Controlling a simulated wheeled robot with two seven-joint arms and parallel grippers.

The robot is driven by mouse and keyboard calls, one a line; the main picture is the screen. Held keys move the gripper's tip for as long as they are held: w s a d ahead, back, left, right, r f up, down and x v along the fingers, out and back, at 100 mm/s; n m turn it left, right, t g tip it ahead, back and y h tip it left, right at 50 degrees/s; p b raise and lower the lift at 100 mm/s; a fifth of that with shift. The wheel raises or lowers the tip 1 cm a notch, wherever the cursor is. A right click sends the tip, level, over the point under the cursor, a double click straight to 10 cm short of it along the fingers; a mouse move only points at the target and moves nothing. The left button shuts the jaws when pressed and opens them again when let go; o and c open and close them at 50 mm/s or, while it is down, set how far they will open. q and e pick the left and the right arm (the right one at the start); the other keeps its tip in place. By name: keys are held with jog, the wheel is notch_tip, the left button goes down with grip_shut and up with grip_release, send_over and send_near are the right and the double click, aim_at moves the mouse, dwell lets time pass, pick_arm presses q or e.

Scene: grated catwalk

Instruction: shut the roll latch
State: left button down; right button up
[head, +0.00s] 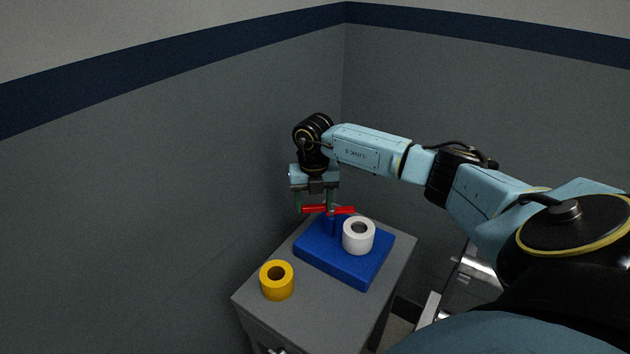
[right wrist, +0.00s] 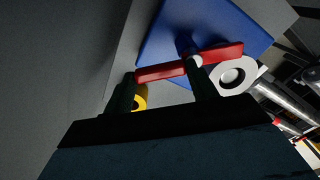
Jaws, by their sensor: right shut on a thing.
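The roll latch is a red bar (head: 342,210) on a short blue post, standing on a blue base (head: 318,252). A white roll (head: 358,237) stands upright on the base, right of the post. My right gripper (head: 315,207) points down at the bar and is shut on it. In the right wrist view the red bar (right wrist: 165,71) runs between the fingers (right wrist: 162,80) and past the right one, its other end reaching close to the white roll (right wrist: 234,75). The exact finger contact is hard to see. My left gripper is not in view.
A yellow roll (head: 277,281) stands on the grey cabinet top (head: 325,318), left of the blue base. Grey walls close in behind and to the left. The cabinet's front part is clear. Metal pipes (head: 478,268) show at the right.

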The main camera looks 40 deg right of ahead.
jog(key=shift+w+d+r+m+p, duration=0.1)
jog(key=shift+w+d+m+p, duration=0.1)
jog(key=shift+m, duration=0.3)
jog(key=shift+w+d+r+m+p, duration=0.1)
jog(key=shift+m+p, duration=0.1)
jog(key=shift+m, duration=0.3)
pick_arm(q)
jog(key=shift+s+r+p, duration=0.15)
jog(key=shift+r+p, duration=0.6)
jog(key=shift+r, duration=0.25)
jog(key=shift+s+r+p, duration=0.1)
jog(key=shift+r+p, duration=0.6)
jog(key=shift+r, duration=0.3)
pick_arm(e)
jog(key=shift+w+d+f+m, duration=0.1)
jog(key=shift+w+d+m, duration=0.15)
jog(key=shift+m, duration=0.75)
jog(key=shift+w+d+r+m, duration=0.1)
jog(key=shift+d+m, duration=0.3)
jog(key=shift+m, duration=0.6)
jog(key=shift+w+d+f+m, duration=0.1)
jog(key=shift+w+d+m, duration=0.15)
jog(key=shift+m, duration=0.75)
jog(key=shift+d, duration=0.15)
jog(key=o, duration=1)
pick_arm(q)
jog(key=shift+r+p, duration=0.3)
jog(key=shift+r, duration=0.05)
pick_arm(e)
notch_tip(320, 180, up, 13)
